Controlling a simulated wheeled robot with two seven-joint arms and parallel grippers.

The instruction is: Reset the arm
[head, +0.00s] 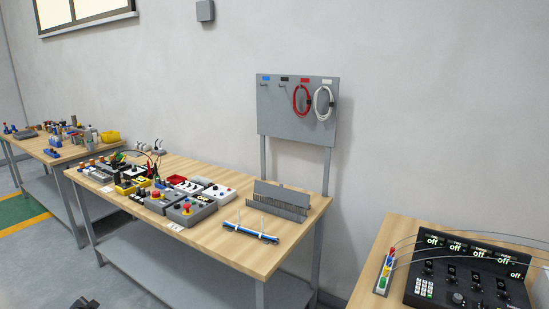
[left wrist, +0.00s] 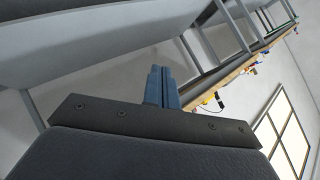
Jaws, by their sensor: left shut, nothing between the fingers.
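My left gripper (left wrist: 160,86) shows in the left wrist view as two blue fingers pressed together, with nothing between them. It is in free air, apart from the workbenches behind it. In the head view only a small dark shape shows at the bottom edge, and I cannot tell which part it is. My right gripper is in neither view.
A long wooden workbench (head: 262,258) holds several switch boxes, a grey rack (head: 280,200) and a blue rail (head: 250,233). Behind it stands a grey pegboard (head: 283,95) with red and white cables. A black control panel (head: 470,287) is on the right bench. Floor shows at lower left.

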